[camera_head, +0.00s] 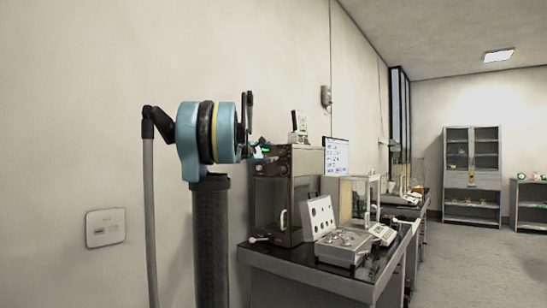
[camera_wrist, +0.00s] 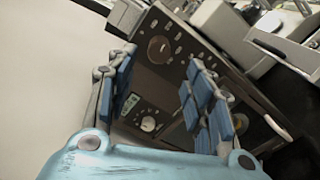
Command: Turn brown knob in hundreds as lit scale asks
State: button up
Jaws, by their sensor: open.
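A brown-cased scale (camera_head: 270,165) with a glass-fronted chamber stands at the near end of the table. In the wrist view its dark brown panel (camera_wrist: 175,75) carries a large round brown knob (camera_wrist: 159,48) with small buttons beside it. Lower on the panel are a smaller pale-ringed dial (camera_wrist: 148,123) and a small greenish display (camera_wrist: 130,103), whose digits I cannot read. My gripper (camera_wrist: 161,75) is open and empty, its blue-padded fingers apart over the panel. The large knob shows beyond the fingertips; I see no contact with it.
A metal box with an upright panel (camera_head: 318,217) sits beside the scale on the dark table (camera_head: 300,268). A second glass-cased balance (camera_head: 352,195) and a monitor (camera_head: 336,157) stand behind. The wall is close on the left; open floor (camera_head: 470,265) lies right.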

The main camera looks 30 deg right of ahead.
jog(key=shift+v, duration=1.75)
jog(key=m, duration=2)
send_near(279, 153)
jog(key=shift+m, duration=0.3)
jog(key=x, duration=1)
jog(key=shift+w+d+r, duration=0.1)
jog(key=shift+w+d, duration=0.05)
jog(key=shift+d, duration=0.05)
jog(key=c, duration=1.1)
